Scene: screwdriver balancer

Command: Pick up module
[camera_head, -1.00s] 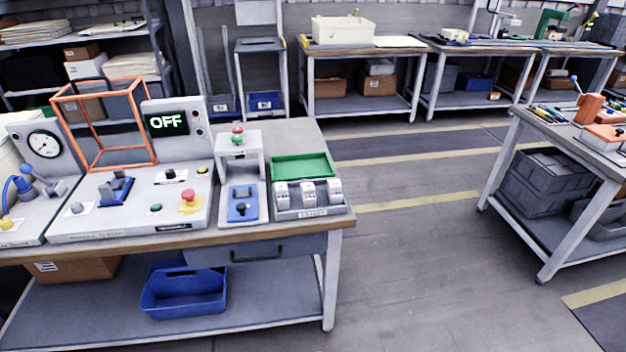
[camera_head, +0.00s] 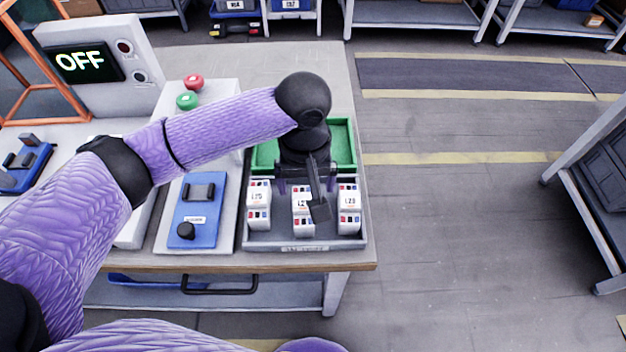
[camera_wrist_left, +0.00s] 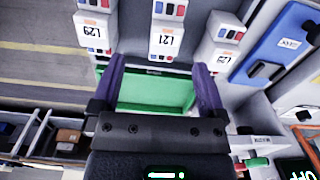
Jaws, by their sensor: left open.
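Three white modules with red and blue terminals stand in a row in the grey tray (camera_head: 262,240): a left one (camera_head: 258,205), a middle one marked L21 (camera_wrist_left: 165,40) and a right one marked L29 (camera_head: 348,208). The middle module also shows in the head view (camera_head: 301,222), partly covered by my gripper. My left gripper (camera_head: 307,188) is above the tray, open and empty. In the left wrist view its fingers (camera_wrist_left: 157,66) are spread, with the middle module beyond the gap between them. My right gripper is out of view.
An empty green bin (camera_head: 343,140) adjoins the tray at the back. A blue fixture (camera_head: 205,232) lies to the left, with red and green buttons (camera_head: 190,90) behind it. The display (camera_head: 85,63) reads OFF. Open floor lies right of the bench.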

